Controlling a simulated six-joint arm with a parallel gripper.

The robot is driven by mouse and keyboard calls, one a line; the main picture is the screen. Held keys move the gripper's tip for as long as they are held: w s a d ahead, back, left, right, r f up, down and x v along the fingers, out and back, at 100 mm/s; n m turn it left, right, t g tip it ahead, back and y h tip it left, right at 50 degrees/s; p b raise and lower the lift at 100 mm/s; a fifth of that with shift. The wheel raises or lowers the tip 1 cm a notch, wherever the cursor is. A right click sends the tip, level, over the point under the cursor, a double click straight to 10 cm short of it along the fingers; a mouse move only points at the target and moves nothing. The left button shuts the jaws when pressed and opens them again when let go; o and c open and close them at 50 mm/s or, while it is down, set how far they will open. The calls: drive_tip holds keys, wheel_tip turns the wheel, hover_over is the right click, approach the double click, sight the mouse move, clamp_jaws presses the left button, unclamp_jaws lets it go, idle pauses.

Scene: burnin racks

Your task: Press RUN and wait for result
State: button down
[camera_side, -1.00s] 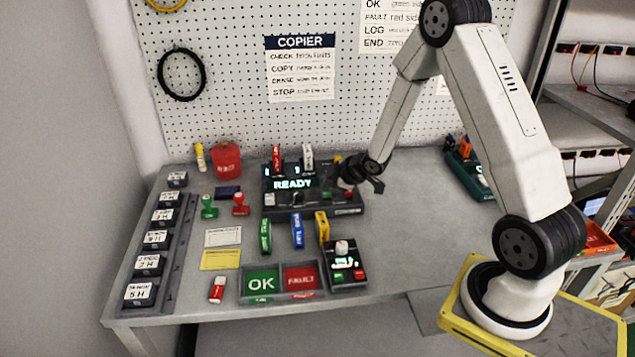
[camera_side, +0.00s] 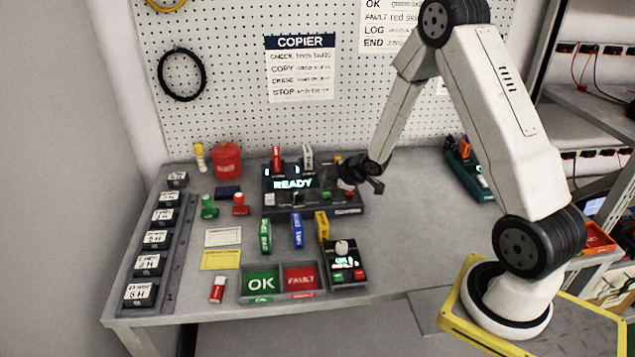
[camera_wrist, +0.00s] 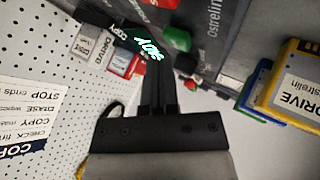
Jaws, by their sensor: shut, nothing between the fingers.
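The copier (camera_side: 350,209) is a dark box at the back middle of the table. Its lit display (camera_side: 293,184) reads READY in the side view; in the wrist view the lit letters (camera_wrist: 149,47) are partly hidden. A green button (camera_wrist: 178,41) sits on its face just beyond my fingertips in the wrist view. No RUN label is readable. Whether the fingertips touch the button, I cannot tell.
A red drive (camera_side: 276,158) and a white drive (camera_side: 307,157) stand at the copier's back. Green, blue and yellow drives (camera_side: 322,227) stand in front. A small device (camera_side: 345,272) and OK/FAULT trays (camera_side: 262,283) are nearer the front edge.

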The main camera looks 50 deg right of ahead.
sight(329, 194)
drive_tip(key=shift+f, duration=0.8)
idle(1.2)
drive_tip(key=shift+r, duration=0.85)
drive_tip(key=shift+r, duration=0.1)
drive_tip(key=shift+r, duration=2.4)
